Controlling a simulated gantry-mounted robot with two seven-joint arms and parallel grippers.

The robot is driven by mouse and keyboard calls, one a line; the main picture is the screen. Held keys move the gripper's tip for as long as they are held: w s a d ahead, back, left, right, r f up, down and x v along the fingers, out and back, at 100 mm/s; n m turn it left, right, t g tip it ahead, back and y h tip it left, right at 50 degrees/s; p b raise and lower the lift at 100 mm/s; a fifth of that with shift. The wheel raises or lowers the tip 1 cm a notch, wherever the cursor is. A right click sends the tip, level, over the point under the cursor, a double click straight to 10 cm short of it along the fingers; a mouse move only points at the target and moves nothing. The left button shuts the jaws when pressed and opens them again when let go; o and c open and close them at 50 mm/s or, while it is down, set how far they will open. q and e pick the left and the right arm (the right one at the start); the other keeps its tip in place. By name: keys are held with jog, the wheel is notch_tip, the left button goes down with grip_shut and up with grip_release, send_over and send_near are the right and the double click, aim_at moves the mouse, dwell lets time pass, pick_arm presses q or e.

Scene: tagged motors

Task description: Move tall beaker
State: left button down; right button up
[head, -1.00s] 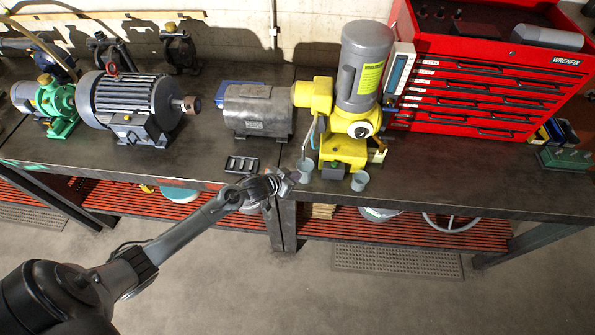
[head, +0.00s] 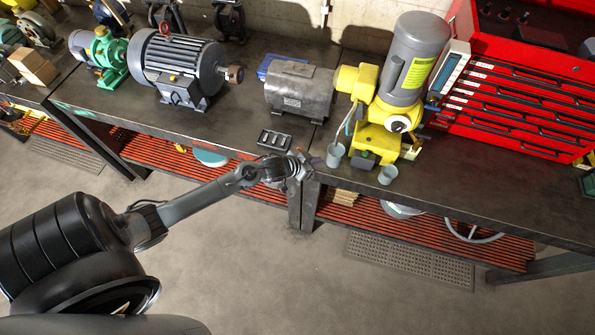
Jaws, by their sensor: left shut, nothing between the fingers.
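Two small grey beakers stand upright on the dark workbench (head: 450,188), in front of the yellow machine. The left beaker (head: 335,155) looks the taller; the other beaker (head: 387,175) stands to its right, closer to the bench's front edge. My left gripper (head: 302,164) is at the bench's front edge, just left of the taller beaker and apart from it in the picture. It is shut and empty; its fingers are small and partly hidden by the wrist. My right gripper is out of view.
The yellow machine with a grey motor (head: 410,62) stands right behind the beakers. A black slotted tray (head: 274,140) lies behind my left wrist. A grey motor (head: 300,88), a large motor (head: 178,68) and a red tool chest (head: 520,95) line the back. The bench front right is clear.

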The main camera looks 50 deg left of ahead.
pick_arm(q)
jog(key=s, duration=0.8)
jog(key=shift+a+b, duration=0.3)
jog(key=shift+a, duration=0.1)
